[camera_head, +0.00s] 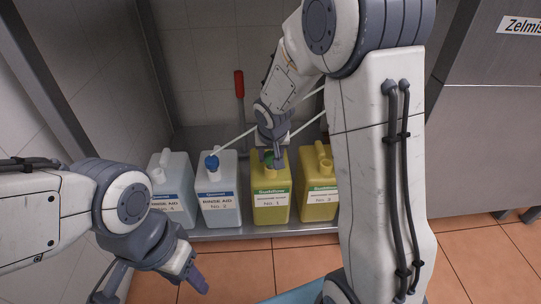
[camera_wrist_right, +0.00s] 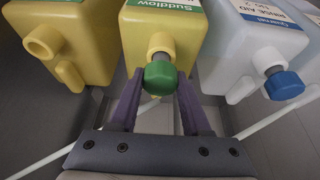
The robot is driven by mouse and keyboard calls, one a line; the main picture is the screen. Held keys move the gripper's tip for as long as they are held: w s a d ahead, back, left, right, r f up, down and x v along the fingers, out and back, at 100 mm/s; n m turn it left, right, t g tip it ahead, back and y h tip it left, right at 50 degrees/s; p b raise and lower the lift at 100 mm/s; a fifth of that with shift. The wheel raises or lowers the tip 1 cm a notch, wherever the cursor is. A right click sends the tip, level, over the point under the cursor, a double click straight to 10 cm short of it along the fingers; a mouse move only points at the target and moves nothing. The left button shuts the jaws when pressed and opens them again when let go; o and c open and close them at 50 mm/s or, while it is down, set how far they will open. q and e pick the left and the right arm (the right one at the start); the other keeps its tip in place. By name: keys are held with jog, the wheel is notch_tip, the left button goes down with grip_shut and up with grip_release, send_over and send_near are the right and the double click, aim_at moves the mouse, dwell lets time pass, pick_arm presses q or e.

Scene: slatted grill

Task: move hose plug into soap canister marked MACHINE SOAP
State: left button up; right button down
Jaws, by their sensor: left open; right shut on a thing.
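A yellow canister (camera_head: 270,212) labelled No. 1 stands on the shelf; the rest of its label is too small to read surely. The green-capped hose plug (camera_wrist_right: 160,78) is at this canister's neck (camera_wrist_right: 161,46), its grey stem lined up with the mouth. How deep the stem sits is unclear. My right gripper (camera_wrist_right: 160,82) is shut on the green plug, a finger on each side; in the head view it reaches down over the canister (camera_head: 271,158). A second yellow canister (camera_head: 318,190) to the right has an uncapped neck. My left gripper (camera_head: 196,280) is open and empty, lower left.
Left of the yellow canisters stand two whitish rinse aid canisters, the nearer one (camera_head: 219,209) with a blue plug (camera_head: 211,163), the other (camera_head: 176,195) farther left. Thin white tubes pass behind my right gripper. A red handle (camera_head: 239,84) stands behind. Tiled floor (camera_head: 460,260) is clear at right.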

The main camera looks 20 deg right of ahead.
jog(key=shift+f, duration=0.3)
jog(key=shift+c, duration=1.4)
grip_release()
jog(key=shift+r, duration=0.1)
jog(key=p+v, duration=0.5)
jog(key=v, duration=0.5)
jog(key=shift+r+p, duration=0.2)
jog(key=shift+p, duration=0.15)
